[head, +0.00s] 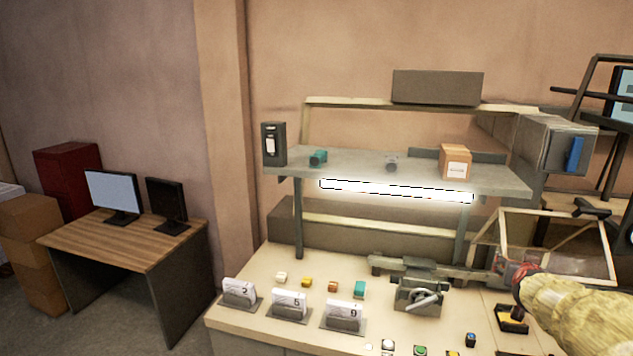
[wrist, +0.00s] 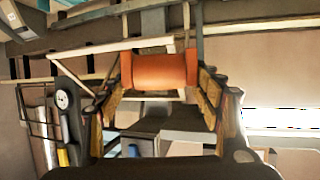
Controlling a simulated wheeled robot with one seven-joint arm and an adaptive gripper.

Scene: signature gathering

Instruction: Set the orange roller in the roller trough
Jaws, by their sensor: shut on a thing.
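The orange roller (wrist: 165,70) lies crosswise between the two finger pads of my gripper (wrist: 165,82) in the wrist view. The gripper is shut on it, with one pad at each end. In the head view my gripper (head: 510,271) is at the right, above the bench and close to a grey metal fixture with a lever (head: 420,287). I cannot make out the roller in the head view. I cannot tell for sure which part is the roller trough; the arm and gripper cover part of the bench's right side.
The bench (head: 250,315) carries numbered card stands (head: 289,304) and several small coloured pieces. A grey shelf (head: 350,178) with a cardboard box (head: 455,162) stands above the back. A tan frame (head: 500,240) rises near the gripper. Some bare bench lies at the left.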

